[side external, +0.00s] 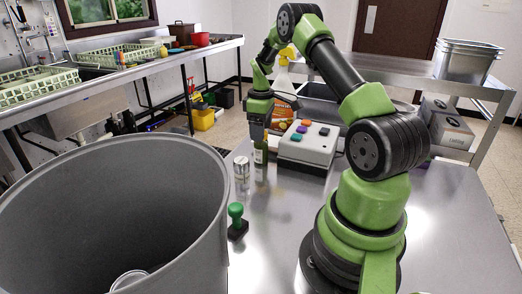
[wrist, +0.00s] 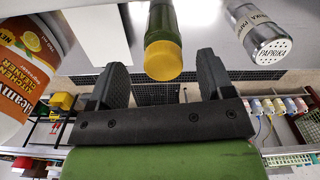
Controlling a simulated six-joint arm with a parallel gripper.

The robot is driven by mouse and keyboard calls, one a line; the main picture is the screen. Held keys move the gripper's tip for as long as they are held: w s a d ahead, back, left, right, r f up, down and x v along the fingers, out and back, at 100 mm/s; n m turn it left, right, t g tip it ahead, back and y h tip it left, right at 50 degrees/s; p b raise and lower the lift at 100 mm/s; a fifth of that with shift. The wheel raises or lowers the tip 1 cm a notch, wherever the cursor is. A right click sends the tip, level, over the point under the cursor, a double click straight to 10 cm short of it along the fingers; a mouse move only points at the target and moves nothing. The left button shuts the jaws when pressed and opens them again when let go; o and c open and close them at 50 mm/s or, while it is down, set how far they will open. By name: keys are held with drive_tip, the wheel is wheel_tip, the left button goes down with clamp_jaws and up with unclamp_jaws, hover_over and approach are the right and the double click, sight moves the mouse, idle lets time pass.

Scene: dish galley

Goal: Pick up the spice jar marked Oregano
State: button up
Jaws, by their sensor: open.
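My gripper (side external: 258,142) points down over the steel table and is open, with nothing held. In the wrist view, a green bottle or jar with a yellow cap (wrist: 163,60) lies in line with the gap between my two fingers (wrist: 160,68), with room on both sides. The same green container (side external: 260,157), with a pale label, stands directly below my gripper in the side view. A clear jar with a silver lid marked PAPRIKA (wrist: 275,52) is to the right in the wrist view; a silver-topped jar (side external: 242,168) stands beside the green container. I can read no Oregano label.
A grey box with coloured buttons (side external: 305,150) stands close right of my gripper. An orange kitchen cleaner bottle (wrist: 25,65) is near it. A green-handled stamp (side external: 236,215) stands in front. A large grey bin (side external: 110,190) fills the left foreground. The table's front right is bare.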

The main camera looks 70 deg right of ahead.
sight(261, 148)
drive_tip(key=f, duration=0.4)
drive_tip(key=shift+w+a+f, duration=0.1)
drive_tip(key=shift+a+f, duration=0.1)
drive_tip(key=shift+f, duration=0.15)
drive_tip(key=shift+c, duration=0.5)
drive_tip(key=c, duration=1)
drive_tip(key=shift+o, duration=0.2)
drive_tip(key=shift+r, duration=0.15)
